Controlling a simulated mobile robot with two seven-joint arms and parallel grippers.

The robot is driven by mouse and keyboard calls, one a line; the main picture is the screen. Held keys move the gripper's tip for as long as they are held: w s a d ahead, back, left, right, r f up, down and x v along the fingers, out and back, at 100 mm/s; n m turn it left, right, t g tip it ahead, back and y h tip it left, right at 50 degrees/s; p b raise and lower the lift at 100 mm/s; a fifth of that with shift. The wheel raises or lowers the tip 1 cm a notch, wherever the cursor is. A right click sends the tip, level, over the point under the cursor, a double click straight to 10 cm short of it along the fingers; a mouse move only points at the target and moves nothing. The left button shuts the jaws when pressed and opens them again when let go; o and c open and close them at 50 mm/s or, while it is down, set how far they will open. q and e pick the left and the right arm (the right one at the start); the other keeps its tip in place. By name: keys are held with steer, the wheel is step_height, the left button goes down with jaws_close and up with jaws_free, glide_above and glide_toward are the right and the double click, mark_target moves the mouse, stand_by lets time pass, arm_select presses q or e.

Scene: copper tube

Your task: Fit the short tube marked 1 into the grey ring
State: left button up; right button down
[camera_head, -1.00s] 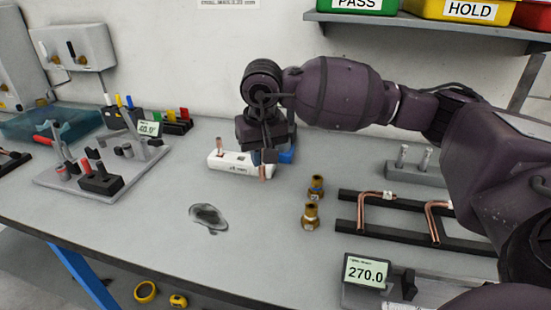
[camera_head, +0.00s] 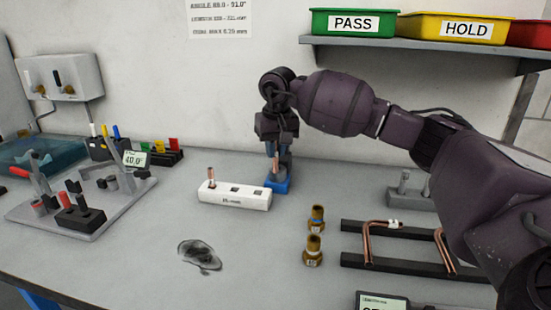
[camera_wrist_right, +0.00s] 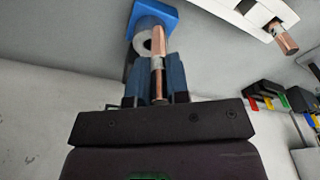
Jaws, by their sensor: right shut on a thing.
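My right gripper (camera_head: 277,152) is shut on a short copper tube (camera_head: 276,164), held upright over the blue block at the back middle of the bench. In the right wrist view the tube (camera_wrist_right: 158,45) stands between the blue fingers (camera_wrist_right: 157,82). The grey ring (camera_wrist_right: 143,38) sits on the blue block (camera_wrist_right: 158,13), beside the tube's end. I cannot tell whether the tube touches the ring. The blue block (camera_head: 279,187) also shows in the head view, with the ring mostly hidden. No mark on the tube is readable. My left gripper is not in view.
A white rack (camera_head: 235,198) with another upright copper tube (camera_head: 212,177) stands just left of the blue block.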

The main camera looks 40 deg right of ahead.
mark_target(277, 156)
steer(key=shift+w+d, duration=0.95)
steer(key=shift+d, duration=0.15)
steer(key=shift+f+b, duration=0.3)
steer(key=shift+f, duration=1.45)
steer(key=shift+f, duration=0.2)
steer(key=c, duration=1.1)
jaws_free()
step_height(277, 156, up, 8)
steer(key=shift+s+p, duration=0.4)
steer(key=shift+s, duration=0.05)
